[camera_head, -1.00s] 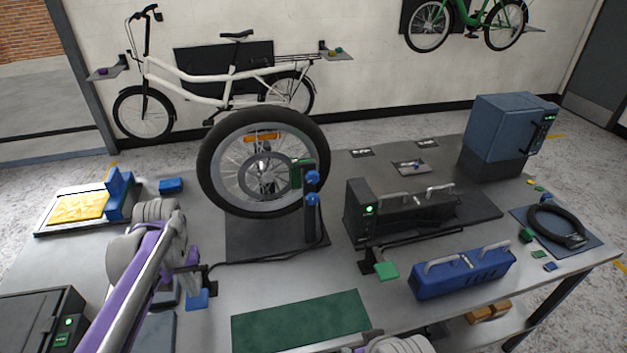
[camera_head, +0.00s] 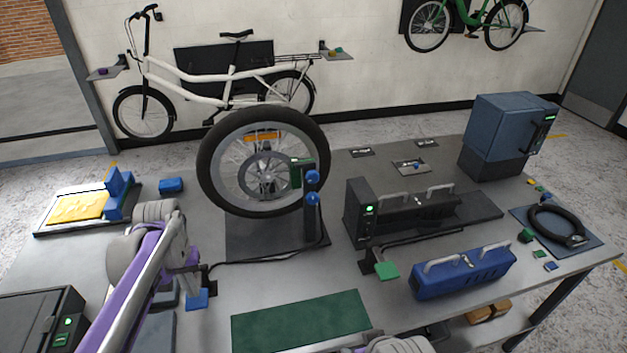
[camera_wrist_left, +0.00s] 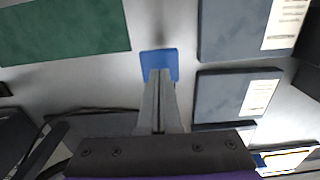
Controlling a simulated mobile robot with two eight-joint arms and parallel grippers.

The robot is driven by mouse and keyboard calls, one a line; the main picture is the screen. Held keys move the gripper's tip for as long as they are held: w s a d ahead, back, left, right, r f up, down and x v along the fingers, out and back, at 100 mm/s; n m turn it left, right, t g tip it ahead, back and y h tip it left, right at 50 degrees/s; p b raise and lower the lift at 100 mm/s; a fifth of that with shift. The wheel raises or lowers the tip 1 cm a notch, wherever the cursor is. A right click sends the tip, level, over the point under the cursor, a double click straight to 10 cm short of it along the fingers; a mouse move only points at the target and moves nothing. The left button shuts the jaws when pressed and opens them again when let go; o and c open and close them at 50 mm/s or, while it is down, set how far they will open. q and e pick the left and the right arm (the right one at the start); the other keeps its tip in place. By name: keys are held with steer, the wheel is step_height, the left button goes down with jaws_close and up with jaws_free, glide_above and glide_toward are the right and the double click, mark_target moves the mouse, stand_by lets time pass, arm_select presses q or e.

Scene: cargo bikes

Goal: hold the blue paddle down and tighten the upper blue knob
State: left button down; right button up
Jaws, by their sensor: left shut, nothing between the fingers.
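The blue paddle (camera_head: 197,301) sits low at the table's front left, by a small black bracket. It also shows in the left wrist view (camera_wrist_left: 158,57). My left gripper (camera_wrist_left: 160,76) is shut and empty, with its fingertips over the paddle; they seem to touch it, but contact is hard to confirm. The upper blue knob (camera_head: 312,177) is on the post right of the spoked wheel (camera_head: 211,190), above a blue cylinder (camera_head: 312,202). No gripper is near the knob. Part of my right arm shows at the bottom edge, but its gripper is out of view.
A black cable (camera_head: 250,262) runs from the bracket to the wheel stand. A green mat (camera_head: 300,322) lies at the front. A black fixture (camera_head: 360,212) and a blue handled block (camera_head: 465,275) stand to the right.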

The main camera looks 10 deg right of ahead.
arm_select(q)
steer(key=shift+f+b, duration=0.95)
steer(key=shift+f, duration=0.9)
arm_select(e)
steer(key=shift+s+f, duration=0.5)
steer(key=shift+f, duration=0.85)
steer(key=m+t, duration=0.1)
steer(key=t, duration=1.1)
glide_toward(314, 178)
steer(key=w, duration=0.8)
steer(key=shift+w+f, duration=0.2)
steer(key=shift+w, duration=0.15)
jaws_close()
